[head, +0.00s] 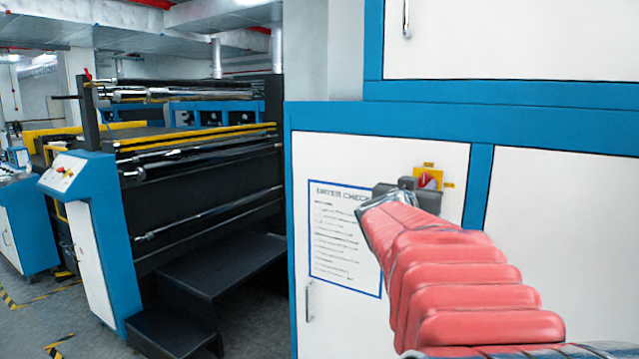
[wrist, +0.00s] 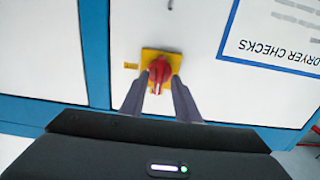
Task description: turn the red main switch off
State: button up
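The red main switch (head: 428,180) is a red rotary knob on a yellow plate, on the white panel of a blue-framed cabinet. In the wrist view, which is upside down, the red knob (wrist: 159,70) shows on its yellow plate (wrist: 148,54). My gripper (head: 408,190) is in front of the panel and hides the lower left of the switch in the head view. In the wrist view the fingers of my gripper (wrist: 161,82) are apart, one on each side of the knob's near part. I cannot tell whether they touch it.
A "dryer checks" sheet (head: 338,235) is on the panel left of the switch, with a door handle (head: 309,300) below it. A black and blue laminating machine (head: 200,190) stands at left. A small yellow label (wrist: 131,66) sits beside the switch plate.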

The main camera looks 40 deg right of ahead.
grip_shut()
dwell(0.4)
jog(key=shift+w, duration=0.1)
